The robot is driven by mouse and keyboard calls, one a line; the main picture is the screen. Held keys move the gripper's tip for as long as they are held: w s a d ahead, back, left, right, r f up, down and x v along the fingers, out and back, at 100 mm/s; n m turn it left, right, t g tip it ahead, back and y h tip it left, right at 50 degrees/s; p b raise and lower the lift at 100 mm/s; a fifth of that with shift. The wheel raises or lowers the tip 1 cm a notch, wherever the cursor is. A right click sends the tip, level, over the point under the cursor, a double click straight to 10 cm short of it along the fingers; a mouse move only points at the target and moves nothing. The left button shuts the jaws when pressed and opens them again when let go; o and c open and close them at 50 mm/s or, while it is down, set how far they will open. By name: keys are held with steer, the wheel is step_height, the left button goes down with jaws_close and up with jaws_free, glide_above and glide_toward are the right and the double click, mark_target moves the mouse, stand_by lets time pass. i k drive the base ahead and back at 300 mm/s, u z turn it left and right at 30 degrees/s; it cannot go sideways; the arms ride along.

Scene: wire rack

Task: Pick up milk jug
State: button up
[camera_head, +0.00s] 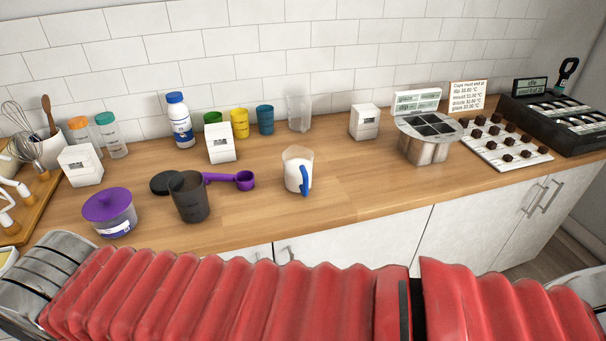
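A clear jug (293,178) with white contents and a blue handle stands upright on the wooden worktop, near its front edge and a little right of the purple scoop. Its handle faces the front right. It looks like the milk jug. A white bottle (181,125) with a blue cap and blue label stands farther back by the tiled wall. My red-sleeved arm crosses the whole foreground, below the worktop edge in the picture. My gripper is not in view, so its opening and any contents do not show.
Left of the jug are a dark cup (189,200), a purple scoop (230,179) and a purple-lidded tub (109,216). Behind it stands a clear container (299,111). A metal warmer (426,147) and chocolate tray (507,145) are right. The worktop (352,190) right of the jug is clear.

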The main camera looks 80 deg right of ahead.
mark_target(298, 161)
steer(key=z, duration=2.25)
steer(key=k, duration=0.45)
steer(key=z, duration=0.4)
steer(key=i, duration=0.45)
steer(key=u, duration=0.05)
